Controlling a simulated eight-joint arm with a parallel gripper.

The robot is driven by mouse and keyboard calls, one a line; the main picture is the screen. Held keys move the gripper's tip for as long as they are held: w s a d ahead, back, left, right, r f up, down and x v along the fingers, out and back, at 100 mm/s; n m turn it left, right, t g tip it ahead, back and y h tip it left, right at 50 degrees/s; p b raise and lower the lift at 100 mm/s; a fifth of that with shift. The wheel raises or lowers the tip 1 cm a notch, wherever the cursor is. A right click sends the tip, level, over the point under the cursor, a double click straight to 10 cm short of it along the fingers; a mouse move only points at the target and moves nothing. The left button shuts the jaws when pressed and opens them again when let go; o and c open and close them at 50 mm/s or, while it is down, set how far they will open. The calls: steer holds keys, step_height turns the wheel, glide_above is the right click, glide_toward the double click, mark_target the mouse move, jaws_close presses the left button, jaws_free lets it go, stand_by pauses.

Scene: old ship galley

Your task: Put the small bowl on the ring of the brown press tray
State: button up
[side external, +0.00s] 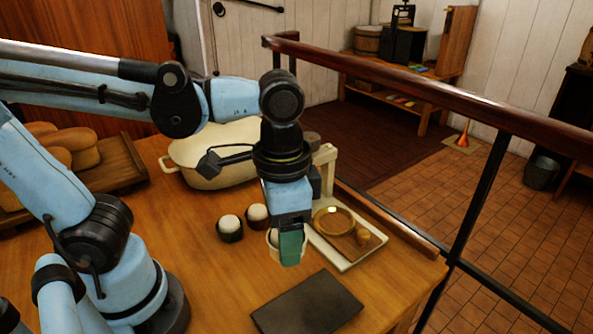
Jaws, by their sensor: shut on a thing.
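My gripper (289,246) points down over the table, its green finger in front. It is shut on the small bowl (272,243), which is cream coloured and partly hidden behind the finger. The bowl is just left of the brown press tray (346,250), which has a pale frame. On the tray lies a yellow-brown ring (334,210), open in the middle, with a small tan piece (363,237) to its right. I cannot tell how high the bowl is above the table. A pale upright post of the press (329,170) stands behind the tray.
Two dark cups with pale tops (230,228) stand left of my gripper. A large cream tub (205,163) is behind. A dark flat slab (306,304) lies in front. Loaves (75,147) sit on a wooden board at left. A railing (430,93) runs along the right.

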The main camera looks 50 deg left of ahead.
steer(key=w, duration=1.1)
glide_above(333, 222)
steer(key=shift+m, duration=0.3)
step_height(333, 222, down, 8)
steer(key=shift+r, duration=0.25)
steer(key=shift+f, duration=2.05)
steer(key=shift+f, duration=0.1)
steer(key=o, duration=1.1)
